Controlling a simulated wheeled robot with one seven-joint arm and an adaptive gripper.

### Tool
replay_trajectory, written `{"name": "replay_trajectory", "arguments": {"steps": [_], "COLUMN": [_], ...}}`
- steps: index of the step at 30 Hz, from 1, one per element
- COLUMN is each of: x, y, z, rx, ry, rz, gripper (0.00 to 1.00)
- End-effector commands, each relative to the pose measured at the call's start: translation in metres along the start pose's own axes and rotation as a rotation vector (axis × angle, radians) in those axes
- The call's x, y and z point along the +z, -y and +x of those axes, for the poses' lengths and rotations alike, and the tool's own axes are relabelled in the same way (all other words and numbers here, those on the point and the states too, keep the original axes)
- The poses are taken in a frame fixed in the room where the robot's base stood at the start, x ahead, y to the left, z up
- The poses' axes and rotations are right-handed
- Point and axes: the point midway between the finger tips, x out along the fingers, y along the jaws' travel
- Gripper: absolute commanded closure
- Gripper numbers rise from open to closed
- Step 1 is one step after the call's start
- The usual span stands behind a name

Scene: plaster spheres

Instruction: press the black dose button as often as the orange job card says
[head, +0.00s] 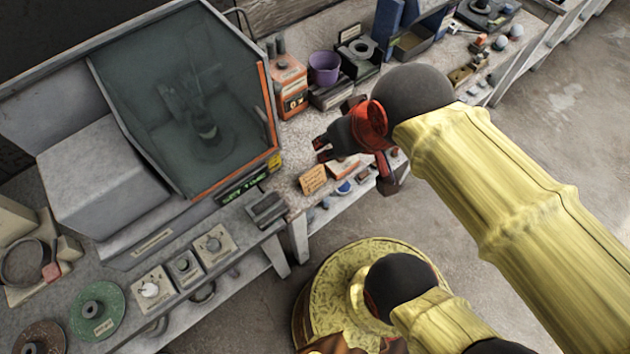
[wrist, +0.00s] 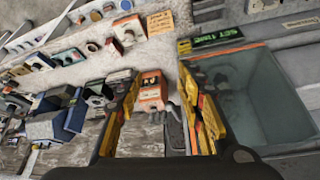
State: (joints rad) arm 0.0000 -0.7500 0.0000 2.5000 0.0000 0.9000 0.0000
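The orange job card (head: 313,179) stands on the bench near its front edge; its writing is too small to read. It also shows at the top of the wrist view (wrist: 160,22). An orange box (head: 290,86) with a dark round part on its front stands behind, beside the glass-fronted cabinet; the wrist view shows it between my fingers (wrist: 152,92). I cannot tell for certain which part is the black dose button. My gripper (head: 322,148) is above the bench, behind the card. Its fingers are apart and empty in the wrist view (wrist: 160,74).
The cabinet (head: 268,105) has an orange-edged glass front and a green display reading SET TIME (head: 240,187). A purple cup (head: 323,67) and black devices stand at the back. Small blue and red-topped parts (head: 345,187) lie near the bench edge. Knob boxes (head: 213,245) stand front left.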

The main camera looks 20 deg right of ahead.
Motion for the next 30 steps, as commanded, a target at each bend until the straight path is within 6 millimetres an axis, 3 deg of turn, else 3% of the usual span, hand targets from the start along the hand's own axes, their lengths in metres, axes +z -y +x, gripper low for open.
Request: {"name": "replay_trajectory", "arguments": {"steps": [18,30], "x": [0.0000,0.0000], "y": [0.0000,0.0000], "z": [0.0000,0.0000], "rx": [0.000,0.000], "ry": [0.000,0.000], "rz": [0.000,0.000], "gripper": [0.99,1.00]}}
